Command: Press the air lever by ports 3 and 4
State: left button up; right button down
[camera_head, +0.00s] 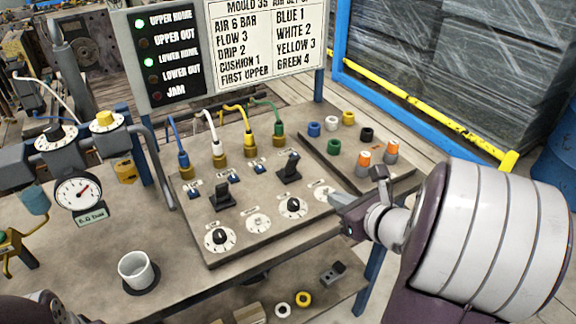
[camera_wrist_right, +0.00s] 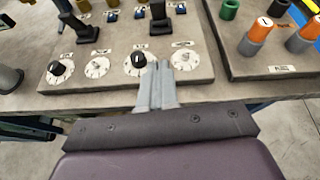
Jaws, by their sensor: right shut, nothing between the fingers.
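Two black levers stand on the grey panel (camera_head: 262,220). The right lever (camera_head: 290,170) is below the yellow and green hoses (camera_head: 264,118); the left lever (camera_head: 222,197) is below the blue and white ones. In the right wrist view the right lever (camera_wrist_right: 159,20) is beyond my fingertips, and the left lever (camera_wrist_right: 72,20) is farther left. My right gripper (camera_head: 336,199) is shut and empty near the panel's right edge, apart from the right lever. Its closed fingers (camera_wrist_right: 160,70) show beside a black knob. My left gripper is not clearly seen.
Black knobs (camera_head: 219,237) and white dials line the panel's front. A side board (camera_head: 350,175) holds coloured caps and orange-grey plugs (camera_head: 364,158). A white cup (camera_head: 136,268) stands front left, near a pressure gauge (camera_head: 78,190). A sign board (camera_head: 265,40) rises behind.

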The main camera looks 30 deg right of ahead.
jog(key=m, duration=0.1)
jog(key=b, duration=0.2)
send_near(296, 162)
jog(key=f, duration=0.4)
jog(key=shift+w+a+t, duration=0.15)
jog(key=shift+w+t, duration=0.05)
jog(key=shift+t, duration=0.1)
jog(key=w, duration=0.2)
jog(key=w+r+p, duration=0.1)
jog(key=shift+w+a, duration=0.1)
jog(key=shift+w, duration=0.25)
jog(key=shift+w+r, duration=0.25)
jog(key=shift+w, duration=0.25)
